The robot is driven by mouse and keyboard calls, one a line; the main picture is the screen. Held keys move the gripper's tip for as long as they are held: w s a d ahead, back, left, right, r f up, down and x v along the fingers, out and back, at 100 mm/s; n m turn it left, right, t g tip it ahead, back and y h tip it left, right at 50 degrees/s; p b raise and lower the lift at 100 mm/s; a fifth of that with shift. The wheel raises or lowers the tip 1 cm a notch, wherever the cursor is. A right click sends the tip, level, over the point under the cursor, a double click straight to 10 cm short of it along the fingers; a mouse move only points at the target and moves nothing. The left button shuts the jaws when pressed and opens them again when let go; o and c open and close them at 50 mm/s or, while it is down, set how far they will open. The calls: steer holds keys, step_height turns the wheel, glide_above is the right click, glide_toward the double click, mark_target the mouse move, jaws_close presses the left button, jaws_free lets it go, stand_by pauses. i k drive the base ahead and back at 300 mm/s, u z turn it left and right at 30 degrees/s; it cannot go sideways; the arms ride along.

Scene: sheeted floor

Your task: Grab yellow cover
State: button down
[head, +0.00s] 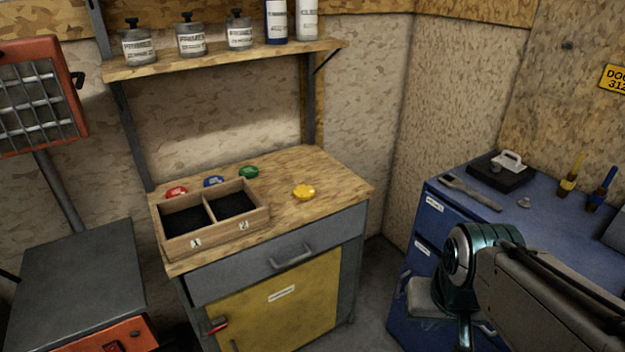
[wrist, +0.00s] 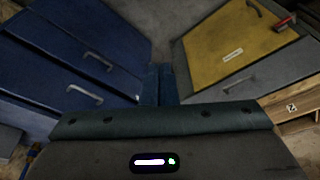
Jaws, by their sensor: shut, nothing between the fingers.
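The yellow cover (head: 304,193), a small round yellow piece, lies on the wooden top of the cabinet (head: 325,172), right of the two-compartment wooden box (head: 226,228). My gripper (wrist: 159,70) is shut and empty in the wrist view, its dark fingers together. In the head view my arm is at the lower right, in front of the blue cabinet, well to the right of the yellow cover and apart from it. The yellow cover does not show in the wrist view.
Red (head: 176,192), blue (head: 213,182) and green (head: 249,172) covers lie behind the box. A shelf (head: 225,60) with bottles hangs above. The blue cabinet (head: 480,215) on the right carries tools. The wooden top around the yellow cover is clear.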

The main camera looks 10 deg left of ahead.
mark_target(302, 193)
steer(key=u, duration=0.45)
steer(key=k, duration=0.55)
steer(key=u, duration=1)
steer(key=i, duration=0.95)
steer(key=z, duration=0.8)
steer(key=i, duration=0.85)
steer(key=z, duration=0.9)
